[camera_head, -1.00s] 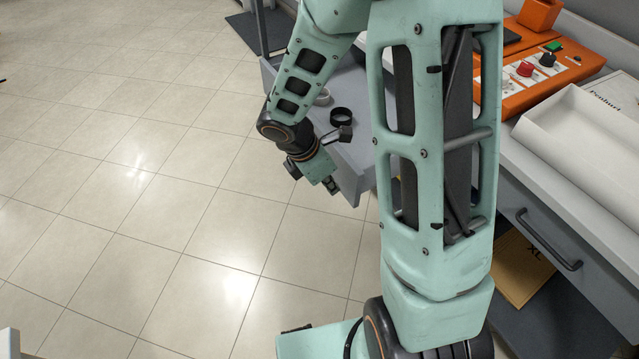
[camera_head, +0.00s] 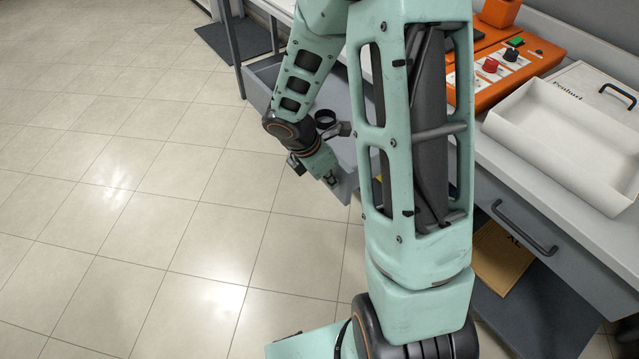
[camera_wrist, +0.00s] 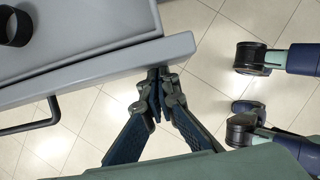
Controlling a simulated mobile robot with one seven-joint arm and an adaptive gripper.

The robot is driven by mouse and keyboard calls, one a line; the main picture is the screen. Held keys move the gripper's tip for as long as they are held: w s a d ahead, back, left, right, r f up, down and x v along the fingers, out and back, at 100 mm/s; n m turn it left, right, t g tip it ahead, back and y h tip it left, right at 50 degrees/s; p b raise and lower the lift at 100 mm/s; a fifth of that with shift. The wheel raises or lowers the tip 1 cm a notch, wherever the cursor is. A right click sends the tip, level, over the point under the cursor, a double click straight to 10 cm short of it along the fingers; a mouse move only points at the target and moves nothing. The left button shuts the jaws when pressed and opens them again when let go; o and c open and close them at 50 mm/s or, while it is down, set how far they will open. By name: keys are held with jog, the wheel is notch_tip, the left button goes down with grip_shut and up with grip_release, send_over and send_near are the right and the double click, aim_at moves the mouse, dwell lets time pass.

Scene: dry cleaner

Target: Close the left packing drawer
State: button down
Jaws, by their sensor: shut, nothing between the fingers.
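The left packing drawer stands pulled out, its grey front (camera_head: 343,188) partly hidden behind my arm in the head view. In the wrist view the rim of its front (camera_wrist: 110,65) runs across the upper left, with its dark handle (camera_wrist: 32,122) below. My gripper (camera_wrist: 158,76) is shut and empty, with its fingertips at the outer face of the drawer front, near its right end. They look to be touching it or very close. In the head view my gripper (camera_head: 331,178) is small and partly hidden at the drawer's near corner.
A black ring (camera_head: 325,119) lies in the drawer. A closed drawer with a dark handle (camera_head: 524,228) is at the right under the counter. A white tray (camera_head: 555,150) and an orange control box (camera_head: 510,65) stand on the counter. The tiled floor (camera_head: 130,190) at left is clear.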

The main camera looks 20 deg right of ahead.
jog(key=w+d+p, duration=0.3)
jog(key=d+p, duration=0.1)
jog(key=d, duration=0.5)
jog(key=w+d+p, duration=0.3)
jog(key=d, duration=0.6)
jog(key=w+d+p, duration=0.3)
jog(key=d+p, duration=0.1)
jog(key=d, duration=0.5)
jog(key=shift+d+p, duration=0.3)
jog(key=shift+d, duration=0.1)
jog(key=shift+d+r, duration=0.1)
jog(key=shift+d, duration=0.15)
jog(key=shift+w, duration=0.1)
